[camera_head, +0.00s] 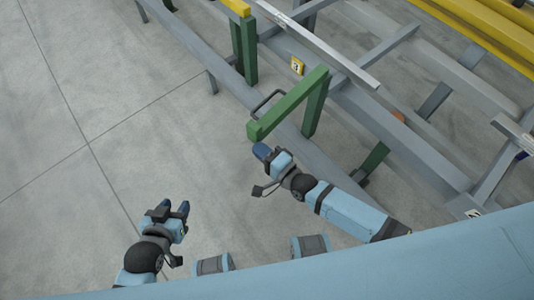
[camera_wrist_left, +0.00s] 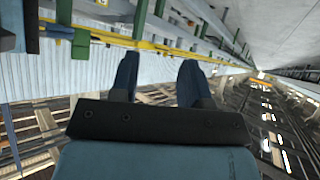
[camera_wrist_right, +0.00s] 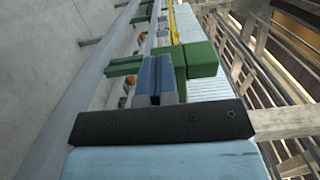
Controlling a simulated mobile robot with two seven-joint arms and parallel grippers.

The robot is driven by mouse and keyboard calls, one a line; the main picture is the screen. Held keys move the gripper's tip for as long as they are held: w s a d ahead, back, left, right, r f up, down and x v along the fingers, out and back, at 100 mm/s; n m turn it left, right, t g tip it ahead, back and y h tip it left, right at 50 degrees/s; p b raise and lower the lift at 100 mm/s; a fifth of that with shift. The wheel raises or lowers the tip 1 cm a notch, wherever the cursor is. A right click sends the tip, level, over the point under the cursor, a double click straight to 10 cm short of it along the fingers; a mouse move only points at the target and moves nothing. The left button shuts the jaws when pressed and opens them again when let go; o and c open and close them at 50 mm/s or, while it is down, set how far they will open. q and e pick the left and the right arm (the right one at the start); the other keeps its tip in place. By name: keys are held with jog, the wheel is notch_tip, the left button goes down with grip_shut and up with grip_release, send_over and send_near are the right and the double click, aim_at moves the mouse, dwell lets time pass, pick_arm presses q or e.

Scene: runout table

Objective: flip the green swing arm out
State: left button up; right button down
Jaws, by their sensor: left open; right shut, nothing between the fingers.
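The green swing arm (camera_head: 288,103) sits on top of a green post (camera_head: 315,108) at the side of the runout table. It juts toward the lower left, with a green end block (camera_head: 255,131) at its tip and a dark handle (camera_head: 264,101) beside it. My right gripper (camera_head: 262,151) is shut and empty, just below the end block; a small gap seems to show. In the right wrist view, its fingers (camera_wrist_right: 156,78) are together beside a green block (camera_wrist_right: 201,60). My left gripper (camera_head: 174,209) is open and empty over the floor; its parted fingers (camera_wrist_left: 160,80) show in the left wrist view.
The grey table frame (camera_head: 390,130) runs from upper left to lower right, with a number plate (camera_head: 297,66) on it. Another green post (camera_head: 245,50) with a yellow top stands farther back. Yellow beams (camera_head: 480,35) lie upper right. The floor (camera_head: 100,100) at left is clear.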

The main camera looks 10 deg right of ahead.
pick_arm(q)
jog(key=shift+s+d+b, duration=0.2)
jog(key=shift+d+b, duration=0.15)
jog(key=shift+b, duration=0.45)
pick_arm(e)
jog(key=r+x, duration=0.1)
jog(key=x, duration=0.5)
jog(key=shift+a, duration=0.2)
pick_arm(q)
jog(key=shift+a, duration=0.1)
jog(key=shift+w+a+f+p, duration=0.15)
jog(key=shift+w+a+p, duration=0.15)
jog(key=shift+w, duration=0.05)
pick_arm(e)
jog(key=v, duration=0.8)
jog(key=shift+s+f, duration=0.25)
jog(key=shift+f, duration=0.2)
jog(key=shift+d, duration=0.1)
